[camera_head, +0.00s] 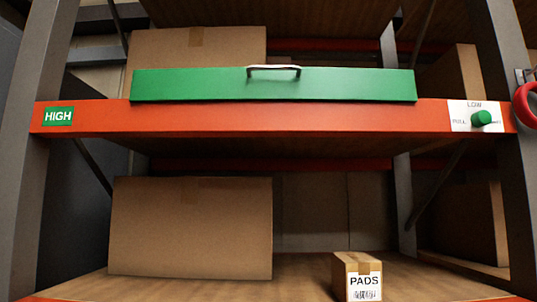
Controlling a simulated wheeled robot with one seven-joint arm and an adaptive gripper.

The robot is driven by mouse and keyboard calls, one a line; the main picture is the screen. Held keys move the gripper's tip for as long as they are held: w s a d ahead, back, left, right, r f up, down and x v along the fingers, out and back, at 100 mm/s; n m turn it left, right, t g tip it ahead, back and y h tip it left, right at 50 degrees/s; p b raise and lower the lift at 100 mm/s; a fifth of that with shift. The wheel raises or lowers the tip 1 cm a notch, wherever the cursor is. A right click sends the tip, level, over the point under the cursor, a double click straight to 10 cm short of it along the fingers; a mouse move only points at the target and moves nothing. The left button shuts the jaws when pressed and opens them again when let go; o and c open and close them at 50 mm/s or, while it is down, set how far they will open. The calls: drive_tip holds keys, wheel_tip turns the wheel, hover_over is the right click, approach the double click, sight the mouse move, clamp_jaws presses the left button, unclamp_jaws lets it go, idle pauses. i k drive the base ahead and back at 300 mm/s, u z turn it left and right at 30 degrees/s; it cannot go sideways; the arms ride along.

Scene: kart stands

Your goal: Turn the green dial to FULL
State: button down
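The green dial (481,118) is a small round knob on a white plate (460,125) at the right end of the orange shelf beam. The plate has "LOW" printed above the dial and what looks like "FULL" to its left. A label to its right is partly hidden by the dial. I cannot tell which label the dial points to. My gripper is not in view.
A green panel (210,86) with a metal handle (274,70) stands on the orange beam (270,116). A green HIGH sign (58,116) is at its left end. A red ring (525,104) hangs at the right upright. A PADS box (362,280) and a large carton (190,228) sit below.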

sight(481, 119)
drive_tip(key=u, duration=0.05)
drive_tip(key=k, duration=0.5)
drive_tip(key=u, duration=0.8)
drive_tip(key=i, duration=0.3)
drive_tip(key=z, duration=2.1)
